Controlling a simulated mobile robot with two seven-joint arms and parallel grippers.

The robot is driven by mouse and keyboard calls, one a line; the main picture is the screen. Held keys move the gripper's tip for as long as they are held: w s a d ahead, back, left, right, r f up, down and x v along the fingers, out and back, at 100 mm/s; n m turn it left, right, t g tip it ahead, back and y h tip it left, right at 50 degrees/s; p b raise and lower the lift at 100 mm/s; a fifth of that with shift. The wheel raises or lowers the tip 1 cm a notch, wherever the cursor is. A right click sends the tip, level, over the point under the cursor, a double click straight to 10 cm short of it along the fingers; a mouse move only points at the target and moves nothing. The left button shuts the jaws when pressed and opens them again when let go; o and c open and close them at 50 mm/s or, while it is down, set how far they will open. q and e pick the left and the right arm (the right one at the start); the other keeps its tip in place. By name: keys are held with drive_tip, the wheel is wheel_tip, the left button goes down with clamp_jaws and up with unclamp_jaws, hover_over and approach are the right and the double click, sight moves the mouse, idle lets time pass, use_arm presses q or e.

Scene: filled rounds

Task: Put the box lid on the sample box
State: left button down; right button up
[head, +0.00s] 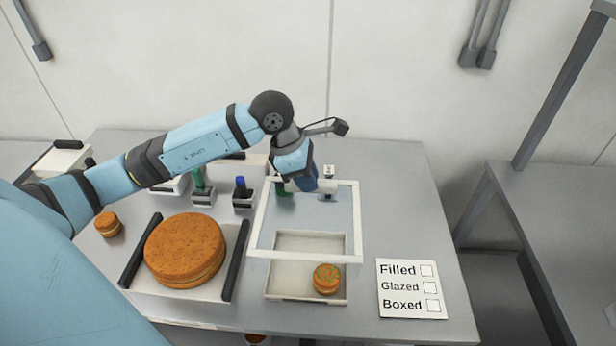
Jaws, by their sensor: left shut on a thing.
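The box lid (258,222) is a clear panel with a white frame. My left gripper (308,190) is shut on its far edge and holds it up, over and behind the sample box. The sample box (272,297) is a shallow white open tray near the table's front. The lid's near edge crosses the view of the box, whose far part shows through the clear panel. I cannot tell exactly how high the lid is above the box. My right gripper is out of view.
A large round cake (184,250) lies on a tray with dark handles (232,262), left of the box. A small filled round (108,224) is at far left. Bottles in holders (242,194) stand behind. A checklist card (410,289) with empty squares lies right. The table's right rear is clear.

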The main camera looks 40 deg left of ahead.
use_arm(q)
drive_tip(key=shift+f+b, duration=0.4)
drive_tip(key=shift+f, duration=1.15)
drive_tip(key=shift+f+b, duration=1.1)
drive_tip(key=shift+f, duration=1.15)
wheel_tip(320, 180, down, 6)
drive_tip(key=b, duration=0.4)
drive_tip(key=shift+r+b, duration=0.2)
drive_tip(key=shift+b, duration=0.2)
drive_tip(key=shift+f+b, duration=0.25)
drive_tip(key=shift+b, duration=0.4)
